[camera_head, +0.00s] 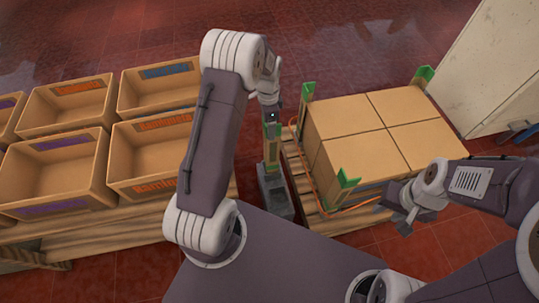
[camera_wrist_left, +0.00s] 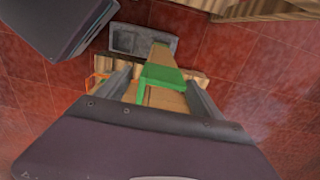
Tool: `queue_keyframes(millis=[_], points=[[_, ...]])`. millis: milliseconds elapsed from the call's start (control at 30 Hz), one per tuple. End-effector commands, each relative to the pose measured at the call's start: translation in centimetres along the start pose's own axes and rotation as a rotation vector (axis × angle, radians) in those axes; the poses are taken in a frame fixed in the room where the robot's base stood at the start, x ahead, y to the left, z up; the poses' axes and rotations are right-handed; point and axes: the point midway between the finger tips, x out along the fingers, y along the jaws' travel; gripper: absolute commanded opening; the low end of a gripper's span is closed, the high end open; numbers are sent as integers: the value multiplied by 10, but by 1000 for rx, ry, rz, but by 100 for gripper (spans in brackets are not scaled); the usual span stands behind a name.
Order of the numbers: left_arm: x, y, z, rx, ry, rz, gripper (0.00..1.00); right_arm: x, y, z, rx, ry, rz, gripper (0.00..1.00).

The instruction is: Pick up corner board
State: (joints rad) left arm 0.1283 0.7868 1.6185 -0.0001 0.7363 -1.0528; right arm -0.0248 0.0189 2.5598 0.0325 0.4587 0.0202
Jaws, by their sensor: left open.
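A tan corner board with a green top (camera_head: 270,150) stands upright in a grey holder (camera_head: 275,195) between the two pallets. In the left wrist view, the board's green end (camera_wrist_left: 163,76) is between the fingers of my open left gripper (camera_wrist_left: 157,88), with gaps on the sides. The grey holder (camera_wrist_left: 125,38) also shows there. In the head view, my left gripper (camera_head: 269,112) is above the board, and its fingers are partly hidden. My right gripper (camera_head: 402,212) is open and empty beside the carton stack.
Cartons (camera_head: 350,115) stand on the right pallet (camera_head: 310,200), with green-tipped corner boards (camera_head: 345,186) at several corners and an orange strap around them. Tan bins (camera_head: 60,165) fill the left pallet. A pale cabinet (camera_head: 490,75) stands at the back right.

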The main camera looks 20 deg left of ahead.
Motion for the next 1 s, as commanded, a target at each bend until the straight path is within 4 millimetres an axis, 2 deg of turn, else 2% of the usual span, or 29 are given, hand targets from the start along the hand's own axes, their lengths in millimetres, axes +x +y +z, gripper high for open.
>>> queue_keyframes(millis=[133,233,467,700,900,1000], points=[[30,-1,0,0,-1,2,76,18,0,2,0,0,0,36],[46,-1,0,0,-1,1,76,24,0,3,0,0,0,36],[47,-1,0,0,0,0,76,22,0,2,0,0,0,36],[47,-1,0,0,0,0,10,22,0,2,0,0,0,36],[46,-1,0,0,0,-1,10,21,0,2,0,0,0,36],[34,-2,0,0,2,-3,10,15,0,2,0,0,0,36]])
